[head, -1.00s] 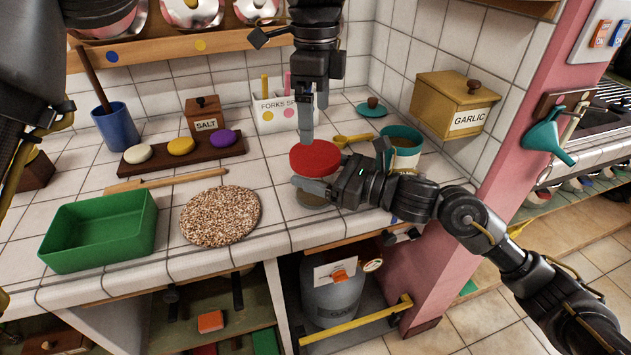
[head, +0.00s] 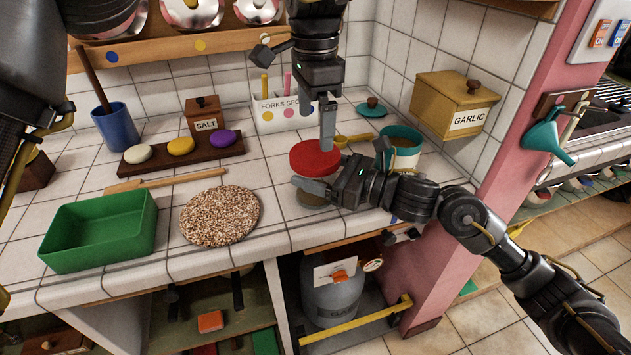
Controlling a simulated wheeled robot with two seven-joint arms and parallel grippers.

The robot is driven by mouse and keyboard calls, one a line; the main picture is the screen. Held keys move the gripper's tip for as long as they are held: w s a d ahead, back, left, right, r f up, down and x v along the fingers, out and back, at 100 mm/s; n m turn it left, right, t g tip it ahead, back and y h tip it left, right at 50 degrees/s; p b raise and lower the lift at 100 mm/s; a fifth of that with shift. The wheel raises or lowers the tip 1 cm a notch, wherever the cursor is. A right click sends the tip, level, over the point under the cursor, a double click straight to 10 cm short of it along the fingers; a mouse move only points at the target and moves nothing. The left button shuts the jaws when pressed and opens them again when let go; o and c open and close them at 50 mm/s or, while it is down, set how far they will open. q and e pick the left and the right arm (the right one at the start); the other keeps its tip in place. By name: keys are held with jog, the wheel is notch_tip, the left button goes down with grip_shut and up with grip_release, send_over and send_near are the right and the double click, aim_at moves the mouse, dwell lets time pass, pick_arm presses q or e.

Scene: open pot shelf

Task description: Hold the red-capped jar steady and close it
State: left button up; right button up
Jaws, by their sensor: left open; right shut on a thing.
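The red cap (head: 313,157) lies flat on top of the jar (head: 311,201) near the counter's front edge. Whether it sits fully down cannot be told. My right gripper (head: 318,187) comes in from the right, low, and is shut on the jar's body just under the cap, hiding much of it. The jar looks upright. My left gripper (head: 325,135) points down from above at the cap. Its jaws are open; one finger reaches down to the cap's back right rim, and whether it touches is unclear.
A speckled round mat (head: 220,215) and a green tray (head: 98,231) lie to the left. The counter's front edge is close.

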aim_at(315, 153)
pick_arm(q)
notch_tip(315, 153, down, 7)
jog(key=shift+r, duration=0.2)
dwell(0.3)
jog(key=c, duration=0.9)
jog(key=m, duration=2)
